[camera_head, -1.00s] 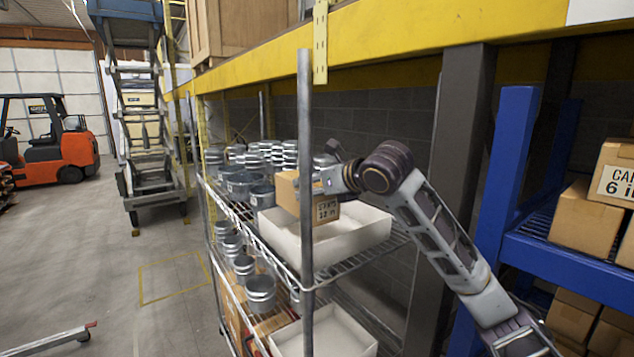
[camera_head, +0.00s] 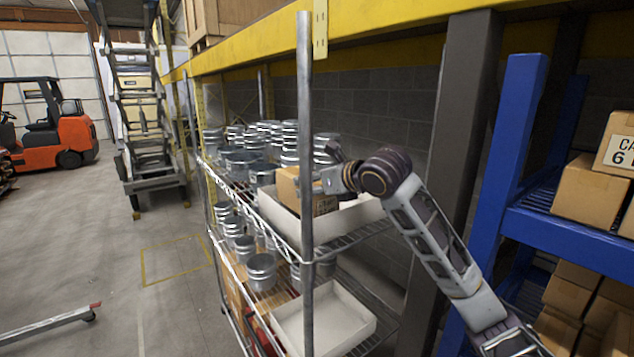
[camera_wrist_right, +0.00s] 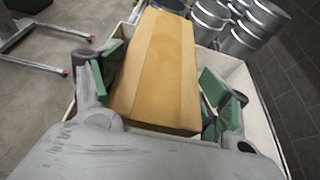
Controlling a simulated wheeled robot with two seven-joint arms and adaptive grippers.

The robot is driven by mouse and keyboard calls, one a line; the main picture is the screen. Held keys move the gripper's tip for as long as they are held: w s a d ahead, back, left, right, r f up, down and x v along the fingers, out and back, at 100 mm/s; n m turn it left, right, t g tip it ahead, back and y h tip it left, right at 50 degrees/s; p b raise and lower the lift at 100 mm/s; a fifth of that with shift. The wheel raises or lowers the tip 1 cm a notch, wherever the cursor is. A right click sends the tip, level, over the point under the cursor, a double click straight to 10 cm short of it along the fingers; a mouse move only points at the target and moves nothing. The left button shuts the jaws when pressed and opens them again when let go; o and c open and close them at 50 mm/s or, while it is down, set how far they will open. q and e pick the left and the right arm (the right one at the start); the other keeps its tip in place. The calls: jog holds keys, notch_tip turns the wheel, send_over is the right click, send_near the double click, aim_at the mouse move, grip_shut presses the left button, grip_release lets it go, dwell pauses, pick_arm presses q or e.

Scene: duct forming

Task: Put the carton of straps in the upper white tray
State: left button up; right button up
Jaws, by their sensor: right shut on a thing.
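The carton of straps (camera_head: 288,188) is a brown box with a printed label, partly hidden by a shelf post. My right gripper (camera_head: 318,184) is shut on it. The upper white tray (camera_head: 350,221) stands on the upper wire shelf, and the carton is at or inside its walls; I cannot tell if it touches the floor. In the right wrist view the carton (camera_wrist_right: 158,70) sits between the green finger pads, with the tray's wall (camera_wrist_right: 262,128) around it. My left gripper is not in view.
A metal post (camera_head: 305,130) stands in front of the tray. Several metal duct collars (camera_head: 262,140) crowd the shelf behind it. A lower white tray (camera_head: 335,325) is on the shelf below. A blue rack (camera_head: 505,160) with cartons stands at the right.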

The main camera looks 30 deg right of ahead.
jog(key=shift+f+b, duration=0.9)
jog(key=shift+f, duration=0.2)
jog(key=o, duration=1.4)
jog(key=shift+c, duration=0.2)
jog(key=shift+f, duration=0.1)
jog(key=shift+s, duration=0.15)
jog(key=v, duration=1.1)
jog(key=shift+s+r, duration=0.3)
jog(key=shift+s, duration=0.05)
